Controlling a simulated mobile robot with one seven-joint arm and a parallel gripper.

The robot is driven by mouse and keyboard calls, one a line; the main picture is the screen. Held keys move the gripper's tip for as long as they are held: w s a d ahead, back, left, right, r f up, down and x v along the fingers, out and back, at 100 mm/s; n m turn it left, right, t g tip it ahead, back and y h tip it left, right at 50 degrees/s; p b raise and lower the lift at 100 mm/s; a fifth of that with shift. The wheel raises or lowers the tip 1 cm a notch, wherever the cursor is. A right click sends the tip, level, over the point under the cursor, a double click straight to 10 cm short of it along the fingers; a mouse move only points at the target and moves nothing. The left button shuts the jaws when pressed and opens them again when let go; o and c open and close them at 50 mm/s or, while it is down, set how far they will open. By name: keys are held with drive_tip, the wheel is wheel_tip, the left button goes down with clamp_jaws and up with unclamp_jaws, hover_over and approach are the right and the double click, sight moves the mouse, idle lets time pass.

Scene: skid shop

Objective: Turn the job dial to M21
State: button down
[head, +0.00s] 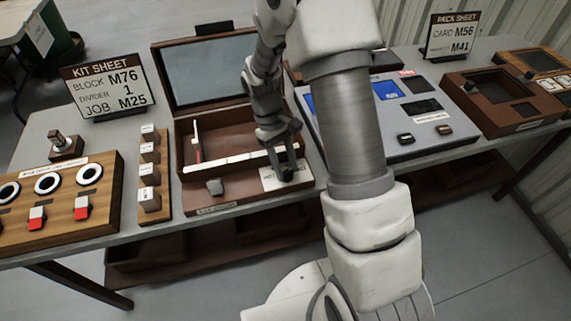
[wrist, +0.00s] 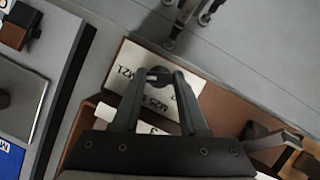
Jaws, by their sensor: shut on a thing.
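The job dial (wrist: 158,73) is a small dark knob on a white label plate (wrist: 196,84), at the front right of an open brown wooden box. In the wrist view, M21 and M25 can be read on the plate; other marks are partly covered. My gripper (wrist: 161,80) points down with its fingers closed on the dial. In the head view, my gripper (head: 286,170) stands over the plate (head: 270,179). The fingers hide most of the dial, and I cannot tell which mark it points to.
The box's lid (head: 209,70) stands open behind. A grey lever (head: 214,187) sits left of the plate. A kit sheet (head: 109,86) reads block M76, divider 1, job M25. A grey console (head: 400,126) stands to the right, and a board with red-and-white switches (head: 60,190) to the left.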

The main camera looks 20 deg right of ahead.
idle(0.4)
drive_tip(key=shift+c, duration=2.2)
unclamp_jaws()
drive_tip(key=p+v, duration=0.2)
drive_tip(key=v, duration=1.5)
drive_tip(key=shift+r, duration=0.25)
drive_tip(key=s+d+r+m+t+y, duration=0.15)
drive_tip(key=s+r+t, duration=0.35)
drive_tip(key=s+r, duration=0.6)
drive_tip(key=s+r+m+t, duration=0.1)
drive_tip(key=s+t, duration=0.1)
drive_tip(key=s, duration=0.3)
drive_tip(key=s+d+r+m+t, duration=0.1)
drive_tip(key=s+m+t, duration=0.1)
drive_tip(key=s, duration=0.3)
drive_tip(key=shift+d+t+p, duration=0.15)
drive_tip(key=shift+t+p, duration=0.2)
drive_tip(key=shift+t, duration=0.05)
